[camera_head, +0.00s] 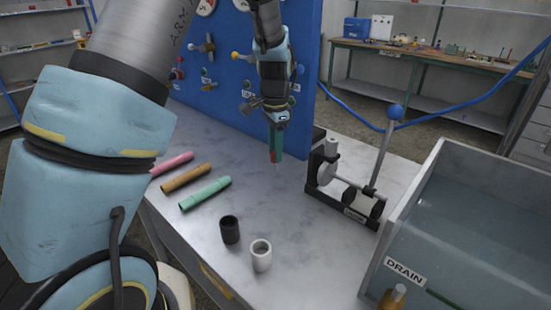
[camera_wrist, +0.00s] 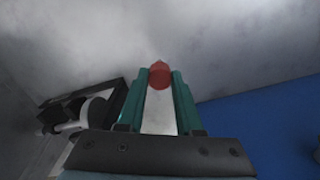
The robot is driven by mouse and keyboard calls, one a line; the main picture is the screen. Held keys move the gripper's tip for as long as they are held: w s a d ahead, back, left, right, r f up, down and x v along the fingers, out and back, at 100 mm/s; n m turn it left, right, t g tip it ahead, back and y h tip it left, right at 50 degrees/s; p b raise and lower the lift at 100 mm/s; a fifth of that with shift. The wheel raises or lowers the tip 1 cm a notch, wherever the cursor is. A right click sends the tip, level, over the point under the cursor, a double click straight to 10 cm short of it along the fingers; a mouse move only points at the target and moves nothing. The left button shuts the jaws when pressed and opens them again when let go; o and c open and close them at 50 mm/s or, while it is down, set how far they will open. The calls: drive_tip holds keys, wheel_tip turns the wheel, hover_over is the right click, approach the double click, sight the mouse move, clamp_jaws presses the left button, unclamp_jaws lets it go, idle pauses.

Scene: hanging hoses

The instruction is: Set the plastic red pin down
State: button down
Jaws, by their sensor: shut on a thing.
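The red pin (camera_wrist: 160,75) is pinched between the teal fingertips of my gripper (camera_wrist: 161,88) in the wrist view. In the head view my gripper (camera_head: 275,150) points down over the grey table top (camera_head: 235,150), in front of the blue panel. Only a sliver of red shows between the fingers there. I cannot tell whether the pin's lower end touches the table or hangs just above it.
Pink, orange and green (camera_head: 205,193) tubes lie at the left. A black cup (camera_head: 230,229) and a white cup (camera_head: 261,255) stand in front. A lever device (camera_head: 345,190) and a DRAIN tank (camera_head: 410,215) are at right. The blue panel (camera_head: 235,90) rises behind.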

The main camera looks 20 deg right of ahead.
drive_tip(key=shift+f+p, duration=0.35)
drive_tip(key=shift+f, duration=1.4)
drive_tip(key=shift+f, duration=0.1)
drive_tip(key=c, duration=0.6)
unclamp_jaws()
wheel_tip(320, 180, up, 12)
drive_tip(key=shift+a+r+b, duration=0.1)
drive_tip(key=shift+b, duration=1)
drive_tip(key=a+f+n, duration=0.1)
drive_tip(key=a+n, duration=0.5)
drive_tip(key=a, duration=0.8)
drive_tip(key=s+a+f+n, duration=0.1)
drive_tip(key=s+a+n, duration=0.2)
drive_tip(key=a, duration=0.2)
drive_tip(key=s+a+f+n+t, duration=0.1)
drive_tip(key=s+a+n, duration=0.2)
drive_tip(key=a, duration=0.2)
drive_tip(key=s+a+n, duration=0.3)
drive_tip(key=a, duration=0.2)
drive_tip(key=shift+a+f+n+t, duration=0.3)
drive_tip(key=shift+a+f+n, duration=0.1)
